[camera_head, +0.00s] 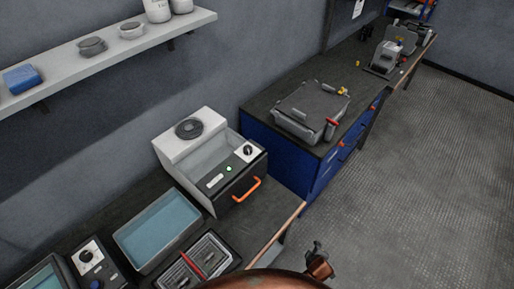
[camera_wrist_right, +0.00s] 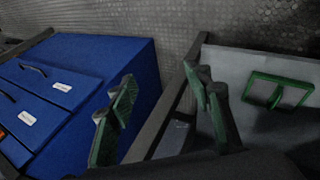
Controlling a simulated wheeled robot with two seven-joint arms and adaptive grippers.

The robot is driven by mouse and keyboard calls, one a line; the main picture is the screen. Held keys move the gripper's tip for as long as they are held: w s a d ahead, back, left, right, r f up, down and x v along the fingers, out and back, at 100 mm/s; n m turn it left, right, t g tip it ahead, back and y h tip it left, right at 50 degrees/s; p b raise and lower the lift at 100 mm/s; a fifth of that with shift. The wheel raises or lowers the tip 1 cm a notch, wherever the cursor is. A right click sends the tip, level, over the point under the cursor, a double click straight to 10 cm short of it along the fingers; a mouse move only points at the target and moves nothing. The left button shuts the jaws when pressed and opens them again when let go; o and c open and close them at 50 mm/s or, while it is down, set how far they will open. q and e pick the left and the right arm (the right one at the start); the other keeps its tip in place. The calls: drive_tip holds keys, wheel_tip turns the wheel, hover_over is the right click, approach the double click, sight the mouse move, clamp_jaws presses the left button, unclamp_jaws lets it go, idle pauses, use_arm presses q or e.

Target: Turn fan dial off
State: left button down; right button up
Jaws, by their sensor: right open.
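A white and grey box (camera_head: 187,150) with a round black fan grille (camera_head: 189,128) on top stands on the bench in the head view. A black dial on a white plate (camera_head: 247,151) sits at its right end, near a small lit green light (camera_head: 229,169). The dial's exact setting is too small to tell. My right gripper (camera_head: 318,258) is at the bottom of the head view, beyond the bench's front edge, apart from the box and dial. In the right wrist view its green-padded fingers (camera_wrist_right: 165,110) are spread, with nothing held. My left gripper is not in view.
An orange handle (camera_head: 245,190) sticks out from the box front. A second dial (camera_head: 87,256) is on a device at lower left, beside a blue-lined tray (camera_head: 160,228). A grey case (camera_head: 312,110) sits on the blue cabinet. The floor at right is clear.

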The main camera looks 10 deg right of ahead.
sight(249, 153)
drive_tip(key=w+a+r+n+t+h+p, duration=0.1)
drive_tip(key=w+r+n+t, duration=0.3)
drive_tip(key=r, duration=0.7)
drive_tip(key=w+r+n+t+h, duration=0.1)
drive_tip(key=w+r+n, duration=0.1)
drive_tip(key=w+r, duration=0.6)
drive_tip(key=w+a+r+n+t+p, duration=0.1)
drive_tip(key=w+r+n+t, duration=0.15)
drive_tip(key=r, duration=1.05)
drive_tip(key=w+a+r+n+t+y, duration=0.2)
drive_tip(key=w+a+r+n+y, duration=0.3)
drive_tip(key=a+n, duration=0.45)
drive_tip(key=w+a+r+n+t+y, duration=0.25)
drive_tip(key=w+a+n, duration=0.35)
drive_tip(key=a+n, duration=0.4)
drive_tip(key=shift+n+h, duration=0.35)
drive_tip(key=shift+n, duration=0.25)
drive_tip(key=w, duration=0.7)
drive_tip(key=w+b, duration=0.1)
drive_tip(key=w, duration=0.3)
drive_tip(key=shift+a+r, duration=0.15)
drive_tip(key=shift+a, duration=0.15)
drive_tip(key=shift+c, duration=0.5)
drive_tip(key=c, duration=1)
drive_tip(key=shift+c, duration=0.2)
